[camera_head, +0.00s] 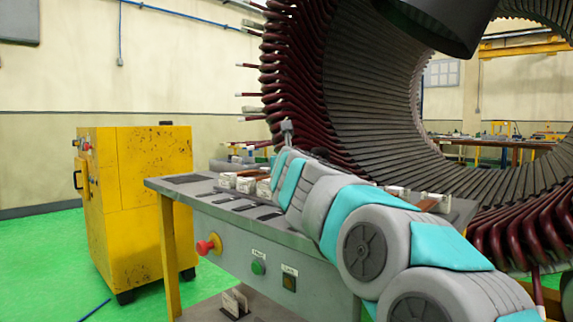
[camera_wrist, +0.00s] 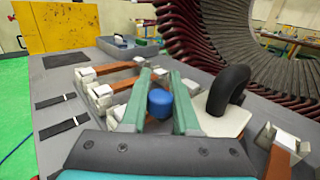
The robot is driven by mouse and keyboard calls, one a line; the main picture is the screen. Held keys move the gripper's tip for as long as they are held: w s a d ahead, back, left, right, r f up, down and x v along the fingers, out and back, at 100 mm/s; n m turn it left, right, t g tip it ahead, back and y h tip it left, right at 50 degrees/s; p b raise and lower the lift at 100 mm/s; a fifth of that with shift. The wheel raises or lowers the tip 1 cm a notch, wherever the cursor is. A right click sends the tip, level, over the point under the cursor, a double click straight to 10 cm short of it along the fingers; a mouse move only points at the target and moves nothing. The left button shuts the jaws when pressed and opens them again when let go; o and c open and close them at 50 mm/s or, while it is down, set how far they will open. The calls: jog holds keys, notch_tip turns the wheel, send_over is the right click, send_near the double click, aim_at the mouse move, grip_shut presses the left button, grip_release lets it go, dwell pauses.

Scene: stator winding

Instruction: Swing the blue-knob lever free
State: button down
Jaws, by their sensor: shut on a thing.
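In the wrist view, a blue knob (camera_wrist: 160,104) sits between the two green fingers of my gripper (camera_wrist: 160,86), which is shut on it. The lever below the knob is mostly hidden by the fingers and the gripper body. A black curved handle (camera_wrist: 229,88) stands on a pale plate just right of the fingers. In the head view my grey and teal arm reaches over the worktable (camera_head: 179,188) and hides the knob; my fingers cannot be made out there.
Clamps with copper-brown bars (camera_wrist: 116,90) stand left of my gripper, and another bar (camera_wrist: 277,163) lies at right. The large stator (camera_head: 340,90) rises close behind the table. A red stop button (camera_head: 205,247) is on the table front. A yellow cabinet (camera_head: 150,190) stands left on green floor.

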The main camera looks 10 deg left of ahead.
jog(key=shift+w+m+h+b, duration=0.15)
jog(key=shift+m+h+b, duration=0.15)
jog(key=shift+m+h, duration=0.45)
jog(key=c, duration=0.7)
grip_release()
jog(key=shift+o, duration=0.2)
jog(key=shift+s+f, duration=0.1)
jog(key=shift+s, duration=0.35)
jog(key=s+b, duration=0.2)
jog(key=s, duration=0.5)
jog(key=shift+d, duration=0.2)
